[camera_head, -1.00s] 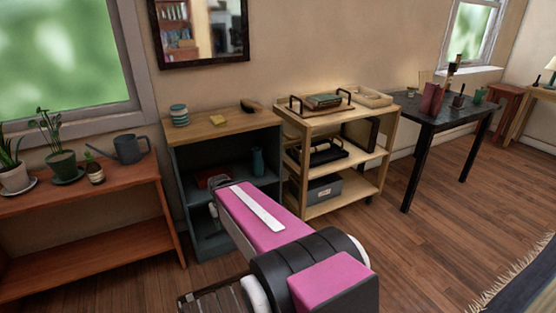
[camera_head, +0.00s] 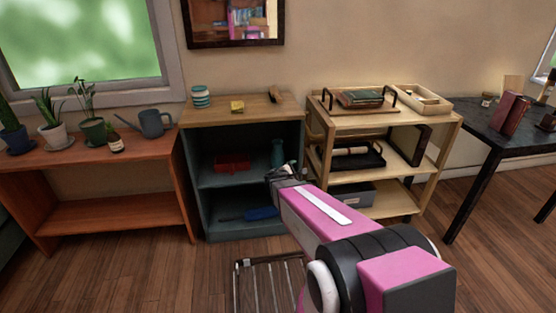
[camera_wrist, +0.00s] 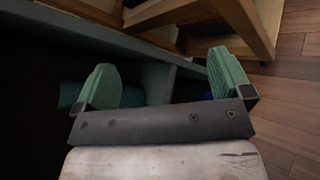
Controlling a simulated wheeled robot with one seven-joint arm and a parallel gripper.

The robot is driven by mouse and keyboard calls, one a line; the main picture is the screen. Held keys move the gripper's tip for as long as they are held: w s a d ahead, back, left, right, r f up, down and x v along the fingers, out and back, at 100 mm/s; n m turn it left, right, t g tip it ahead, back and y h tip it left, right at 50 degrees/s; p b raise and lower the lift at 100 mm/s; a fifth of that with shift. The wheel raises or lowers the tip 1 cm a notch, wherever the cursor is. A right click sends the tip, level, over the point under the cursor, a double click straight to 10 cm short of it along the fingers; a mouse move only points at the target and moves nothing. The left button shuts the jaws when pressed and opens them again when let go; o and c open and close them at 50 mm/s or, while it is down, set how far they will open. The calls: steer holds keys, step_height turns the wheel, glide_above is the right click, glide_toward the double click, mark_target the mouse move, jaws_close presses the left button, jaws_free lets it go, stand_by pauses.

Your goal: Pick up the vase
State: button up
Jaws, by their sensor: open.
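A teal vase (camera_head: 277,153) stands upright on the middle shelf of the dark blue-grey cabinet (camera_head: 240,229), near its right side. My gripper (camera_head: 282,172) is in front of the cabinet, just below the vase in the head view, and overlaps its lower part. In the wrist view my gripper (camera_wrist: 166,80) has its two green fingers wide apart with nothing between them. A teal shape, likely the vase (camera_wrist: 70,93), lies in shadow behind the left finger. The gap between gripper and vase is hard to judge.
A red box (camera_head: 232,162) shares the vase's shelf. A blue object (camera_head: 262,213) lies on the shelf below. A wooden cart (camera_head: 433,165) stands close on the right, and an orange-brown plant bench (camera_head: 100,163) on the left.

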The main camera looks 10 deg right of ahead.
mark_target(277, 161)
steer(key=w+a+f+n+t+y, duration=0.1)
steer(key=w+a+n+t, duration=0.1)
steer(key=w+n, duration=0.2)
steer(key=w+a+f+n+t+y, duration=0.1)
steer(key=w+a+n+t, duration=0.2)
steer(key=w+n, duration=0.2)
steer(key=w+a+f+n+t+y, duration=0.1)
steer(key=w+a+n+t+y, duration=0.1)
steer(key=w+n, duration=0.2)
steer(key=shift+w+a+n, duration=0.2)
steer(key=shift+a+n, duration=0.1)
steer(key=shift+n, duration=0.2)
steer(key=shift+a+r+x, duration=0.1)
steer(key=shift+r+x, duration=0.05)
steer(key=shift+x, duration=1.2)
steer(key=shift+a+r+x, duration=0.15)
steer(key=shift+r+x, duration=0.05)
steer(key=shift+x, duration=1.15)
steer(key=c, duration=1.3)
